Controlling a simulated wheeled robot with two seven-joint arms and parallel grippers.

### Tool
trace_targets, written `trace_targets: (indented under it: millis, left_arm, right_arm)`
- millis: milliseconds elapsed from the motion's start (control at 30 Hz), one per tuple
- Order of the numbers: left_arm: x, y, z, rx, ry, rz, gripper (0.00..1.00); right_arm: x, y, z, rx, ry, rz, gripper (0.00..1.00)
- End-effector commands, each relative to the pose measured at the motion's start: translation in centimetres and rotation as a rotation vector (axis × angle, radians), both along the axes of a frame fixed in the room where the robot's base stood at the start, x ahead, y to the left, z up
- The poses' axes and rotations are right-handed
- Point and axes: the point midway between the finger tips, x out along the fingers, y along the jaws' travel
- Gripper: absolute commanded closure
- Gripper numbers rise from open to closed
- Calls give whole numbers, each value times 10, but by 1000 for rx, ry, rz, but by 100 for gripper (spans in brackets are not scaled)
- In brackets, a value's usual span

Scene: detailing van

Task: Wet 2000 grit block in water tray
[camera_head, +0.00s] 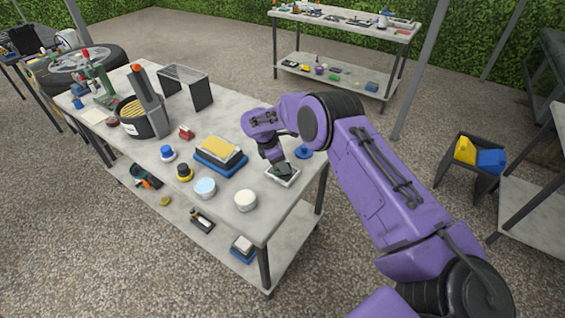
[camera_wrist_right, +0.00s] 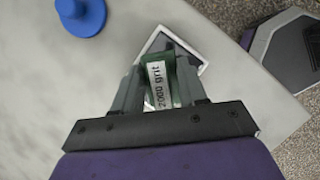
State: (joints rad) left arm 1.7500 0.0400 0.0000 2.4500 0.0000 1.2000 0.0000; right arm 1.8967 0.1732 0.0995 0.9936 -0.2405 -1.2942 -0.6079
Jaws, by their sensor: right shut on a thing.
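The 2000 grit block (camera_wrist_right: 162,82) is dark green with a white label reading "2000 grit" in the right wrist view. My right gripper (camera_head: 283,165) is shut on it, with a finger on each side. In the head view the block is mostly hidden under the gripper. The water tray (camera_head: 284,176) is a small white-rimmed tray with a dark inside, near the table's right end. The gripper and block are over it; I cannot tell whether the block touches the water. The tray's rim (camera_wrist_right: 203,65) shows behind the block in the wrist view. My left gripper is not in view.
A blue knob-like item (camera_head: 304,152) stands just beyond the tray. A yellow sponge (camera_head: 220,150) on a blue tray, a white tub (camera_head: 245,200) and a light-blue-topped cup (camera_head: 204,188) stand to the left. The table (camera_head: 262,225) ends just right of the tray.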

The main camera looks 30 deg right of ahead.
Motion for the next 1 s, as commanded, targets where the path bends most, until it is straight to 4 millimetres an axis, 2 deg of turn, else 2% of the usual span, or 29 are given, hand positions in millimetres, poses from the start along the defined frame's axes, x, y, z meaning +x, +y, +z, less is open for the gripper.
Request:
trace_targets:
  millis: [500, 1000]
  left_arm:
    - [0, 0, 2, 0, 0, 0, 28]
    - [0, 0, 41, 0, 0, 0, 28]
  right_arm:
    - [-1, 1, 0, 2, 1, -1, 83]
    - [0, 0, 48, 0, 0, -1, 83]
